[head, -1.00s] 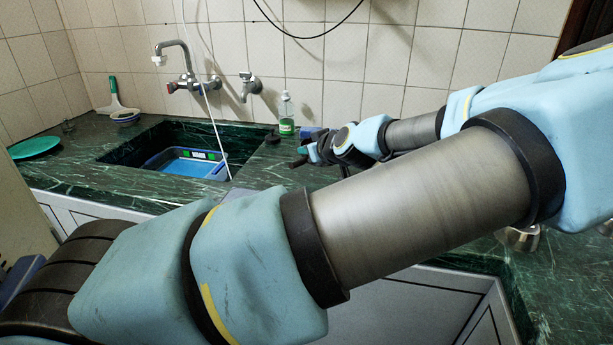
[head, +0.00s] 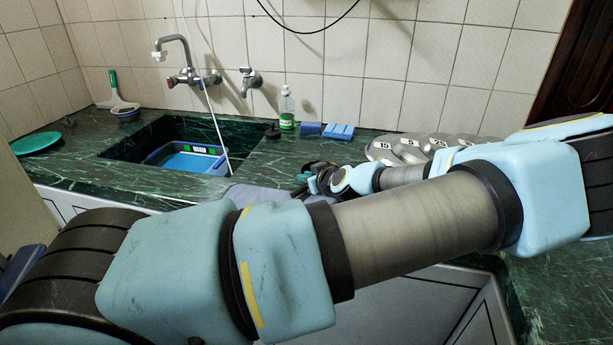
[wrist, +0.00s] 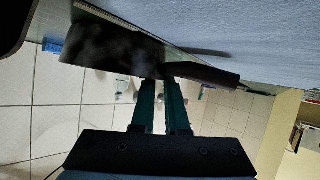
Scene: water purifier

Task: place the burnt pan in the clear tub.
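In the wrist view the two teal fingers of my gripper (wrist: 163,105) stand close together, their tips at a dark, smoky-looking object (wrist: 110,45). It looks like the burnt pan, but I see only part of it. Whether the fingers grip it or only touch it is unclear. In the head view my gripper (head: 311,181) is over the counter, right of the sink, partly hidden by my arm. A tub (head: 190,160) that looks blue, with a green-marked label, sits in the sink. I cannot make out whether its walls are clear.
A blue-grey flat surface (head: 255,193) shows beside my gripper at the counter front. Blue sponges (head: 340,131) and a green-labelled bottle (head: 287,108) stand behind. Metal discs (head: 405,148) lie to the right. A tap (head: 180,62) and a white hose (head: 216,135) overhang the sink.

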